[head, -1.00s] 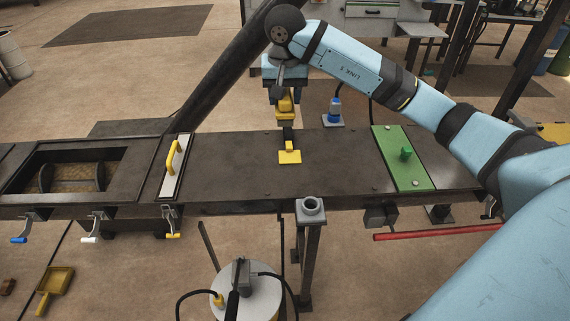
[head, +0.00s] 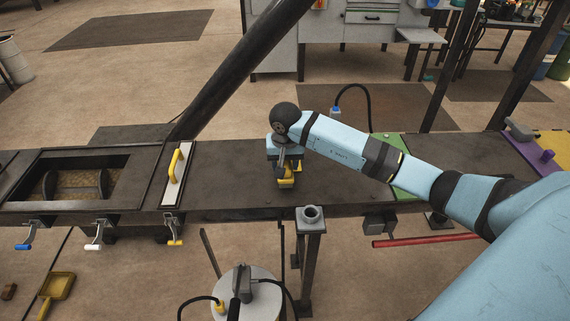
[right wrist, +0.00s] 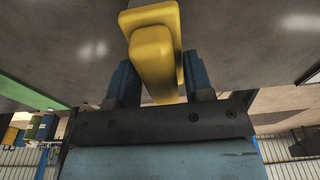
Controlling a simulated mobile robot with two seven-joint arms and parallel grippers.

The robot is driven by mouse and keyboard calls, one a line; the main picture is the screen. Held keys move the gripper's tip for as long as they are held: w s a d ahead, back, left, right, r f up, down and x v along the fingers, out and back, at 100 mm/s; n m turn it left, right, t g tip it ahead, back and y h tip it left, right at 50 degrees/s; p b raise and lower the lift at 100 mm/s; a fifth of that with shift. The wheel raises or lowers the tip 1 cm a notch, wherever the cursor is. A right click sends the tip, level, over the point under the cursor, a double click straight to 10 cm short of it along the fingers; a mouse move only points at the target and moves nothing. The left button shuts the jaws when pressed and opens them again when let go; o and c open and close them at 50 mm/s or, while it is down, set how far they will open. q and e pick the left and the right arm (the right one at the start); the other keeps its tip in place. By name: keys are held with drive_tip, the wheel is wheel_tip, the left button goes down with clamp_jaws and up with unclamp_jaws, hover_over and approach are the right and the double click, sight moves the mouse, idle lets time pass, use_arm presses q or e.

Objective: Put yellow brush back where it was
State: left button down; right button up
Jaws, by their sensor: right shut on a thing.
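The yellow brush (right wrist: 155,55) is between the two blue fingers of my right gripper (right wrist: 160,85) in the right wrist view. In the head view the right gripper (head: 285,168) is low over the dark bench, near its front edge, with yellow (head: 287,182) showing beneath it. The arm covers most of the brush there, and I cannot tell whether it touches the bench. The small yellow pad on the bench top is hidden or cannot be told apart from the brush. My left gripper is out of view.
A white plate with a yellow handle (head: 174,175) lies left of the gripper, beside an open pit (head: 70,185). A green plate (head: 408,182) is at the right, partly behind my arm. A grey post (head: 311,215) stands at the front edge. A yellow dustpan (head: 57,287) lies lower left.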

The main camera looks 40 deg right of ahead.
drive_tip(key=shift+f, duration=0.65)
drive_tip(key=shift+f+b, duration=0.25)
drive_tip(key=shift+b, duration=0.1)
drive_tip(key=o, duration=1)
drive_tip(key=shift+c, duration=0.2)
